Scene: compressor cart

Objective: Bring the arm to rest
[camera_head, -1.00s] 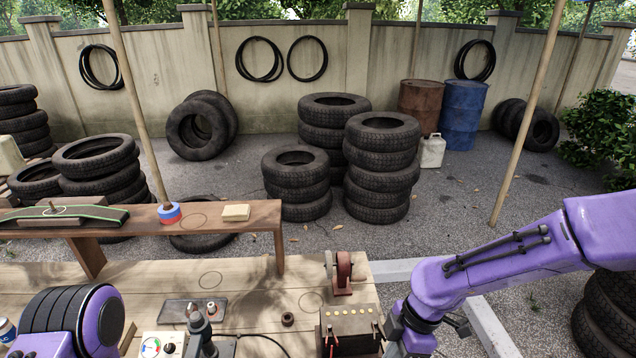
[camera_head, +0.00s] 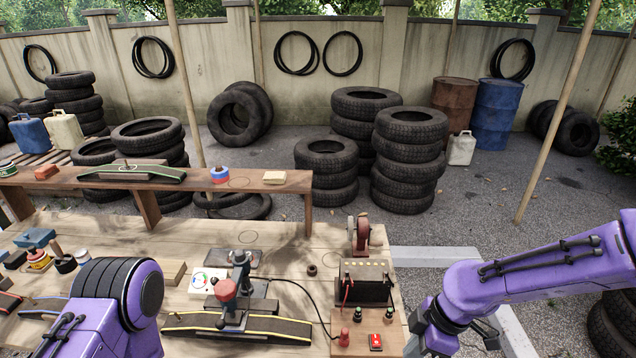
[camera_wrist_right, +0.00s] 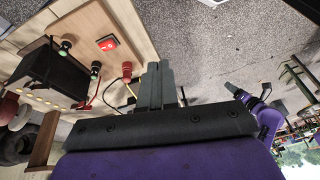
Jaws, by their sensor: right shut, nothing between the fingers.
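My right arm (camera_head: 530,275) comes in from the right in the head view and bends down at the right edge of the wooden bench (camera_head: 290,235). Its gripper is not clearly visible there. In the right wrist view my right gripper (camera_wrist_right: 155,85) has its grey fingers shut together with nothing between them. They are beside the bench edge, near the red switch (camera_wrist_right: 107,43), apparently over the ground. My left arm (camera_head: 110,305) shows at the lower left of the head view, and its gripper is out of view.
A black battery-like box (camera_head: 367,283) with cables stands at the bench's right end, near my right arm. A pump-like tool (camera_head: 237,290) stands on a black strip mid-bench. A raised shelf (camera_head: 285,187) runs behind. Stacked tyres (camera_head: 410,160) stand beyond.

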